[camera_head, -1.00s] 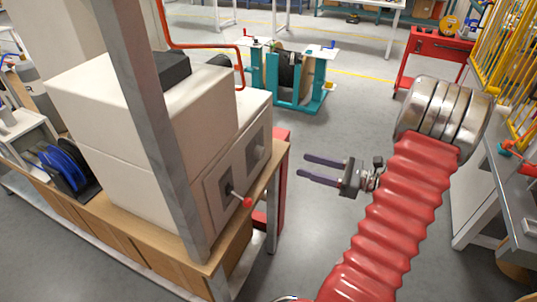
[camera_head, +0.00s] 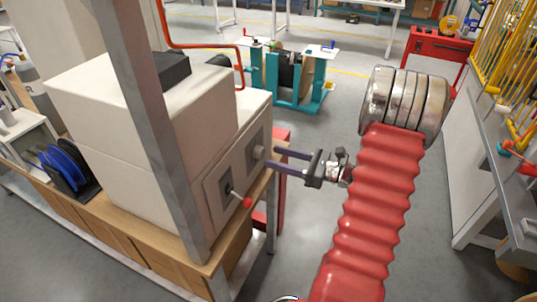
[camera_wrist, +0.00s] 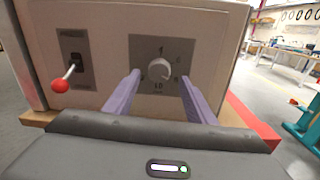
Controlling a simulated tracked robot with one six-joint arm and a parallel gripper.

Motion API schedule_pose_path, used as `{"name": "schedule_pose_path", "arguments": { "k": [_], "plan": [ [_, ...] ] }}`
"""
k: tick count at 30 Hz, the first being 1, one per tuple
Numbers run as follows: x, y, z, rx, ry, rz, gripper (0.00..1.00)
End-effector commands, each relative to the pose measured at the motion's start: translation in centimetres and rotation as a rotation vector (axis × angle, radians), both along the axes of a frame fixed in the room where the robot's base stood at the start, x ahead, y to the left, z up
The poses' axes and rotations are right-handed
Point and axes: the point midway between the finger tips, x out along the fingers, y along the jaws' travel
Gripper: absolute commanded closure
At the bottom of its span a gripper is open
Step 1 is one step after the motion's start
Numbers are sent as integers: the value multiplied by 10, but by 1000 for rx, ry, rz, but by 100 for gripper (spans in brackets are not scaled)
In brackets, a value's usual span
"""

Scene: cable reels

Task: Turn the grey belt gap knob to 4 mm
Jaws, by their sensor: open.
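The grey belt gap knob (camera_wrist: 159,69) sits on a dark square plate (camera_wrist: 143,50) with printed marks, on the front of a cream machine. Its pointer line and the exact setting are too small to read surely. In the head view the knob (camera_head: 258,153) shows on the right-hand panel. My gripper (camera_head: 274,161) is open, with its fingers pointing at that panel. In the wrist view my two purple fingers (camera_wrist: 160,82) stand apart, left and right of the knob as seen. I cannot tell whether they reach around it; nothing is held.
A lever with a red ball (camera_wrist: 60,85) sticks out left of the knob. The cream machine (camera_head: 150,125) stands on a wooden bench (camera_head: 203,268). A grey post (camera_head: 150,130) rises in front.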

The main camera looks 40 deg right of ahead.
Motion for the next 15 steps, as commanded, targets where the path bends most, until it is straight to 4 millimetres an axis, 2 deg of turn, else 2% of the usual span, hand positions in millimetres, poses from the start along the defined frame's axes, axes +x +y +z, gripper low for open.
{"name": "schedule_pose_path", "arguments": {
  "k": [7,15],
  "plan": [
    [26,18,0,0,1,2,50],
    [34,22,0,1,1,-1,50]
  ]
}}
